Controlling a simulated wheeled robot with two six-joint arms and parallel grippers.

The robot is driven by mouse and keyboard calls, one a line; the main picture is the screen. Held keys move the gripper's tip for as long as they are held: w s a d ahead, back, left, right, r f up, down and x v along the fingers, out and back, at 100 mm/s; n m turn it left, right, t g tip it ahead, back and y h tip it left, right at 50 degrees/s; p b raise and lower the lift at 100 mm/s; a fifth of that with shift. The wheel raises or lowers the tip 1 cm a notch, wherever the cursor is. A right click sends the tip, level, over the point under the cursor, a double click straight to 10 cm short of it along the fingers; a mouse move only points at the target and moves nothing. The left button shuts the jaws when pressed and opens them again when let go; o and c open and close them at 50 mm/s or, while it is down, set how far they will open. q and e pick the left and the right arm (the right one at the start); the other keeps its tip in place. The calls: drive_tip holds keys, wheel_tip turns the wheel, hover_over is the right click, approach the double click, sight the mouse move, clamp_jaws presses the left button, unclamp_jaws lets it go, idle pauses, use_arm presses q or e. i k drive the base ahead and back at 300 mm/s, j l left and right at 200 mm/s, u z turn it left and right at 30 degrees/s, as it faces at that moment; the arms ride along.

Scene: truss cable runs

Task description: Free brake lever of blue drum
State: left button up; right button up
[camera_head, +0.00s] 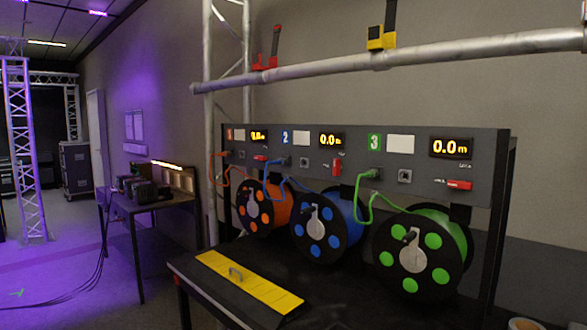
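The blue drum (328,228) is the middle of three cable drums mounted under a dark panel (300,150). It has a black face with blue round spots and a grey hub with a crank. Above it are a "2" label, a 0.0 m display (330,140) and a red brake lever (337,166). This lever looks upright, while the red levers over the orange drum (260,158) and the green drum (459,184) lie about flat. A blue cable (268,184) loops from the panel to the blue drum. Neither gripper is in view.
The orange drum (265,207) stands left of the blue one, the green drum (420,252) right. A yellow plate with a handle (250,282) lies on the black bench in front. A truss pipe (400,58) with red and yellow clamps runs above. A side table (150,205) stands left.

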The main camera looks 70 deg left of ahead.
sight(336, 168)
drive_tip(key=j+u, duration=0.1)
drive_tip(key=u, duration=1.8)
